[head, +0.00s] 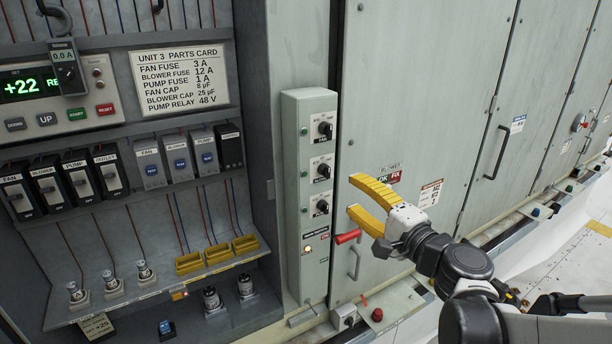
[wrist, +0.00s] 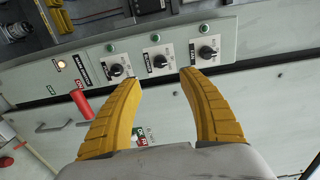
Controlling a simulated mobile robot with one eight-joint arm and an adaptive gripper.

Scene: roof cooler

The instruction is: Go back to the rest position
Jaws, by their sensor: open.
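My gripper (head: 352,196) has two yellow ridged fingers. It is open and empty in front of the grey cabinet door, just right of the narrow control box (head: 307,150). In the wrist view the open fingers (wrist: 157,78) point toward that box, with its black rotary knobs (wrist: 160,60) beyond the tips. I cannot tell the exact gap between the tips and the box. A red handle (head: 348,237) sticks out just below the lower finger; it also shows in the wrist view (wrist: 82,104), left of the left finger.
At left is an open electrical bay with breakers (head: 65,182), fuses, yellow holders (head: 217,254) and a parts card (head: 184,78). Closed grey doors with handles (head: 497,152) run to the right. A ledge with small buttons (head: 377,314) lies below. Pale floor is free at lower right.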

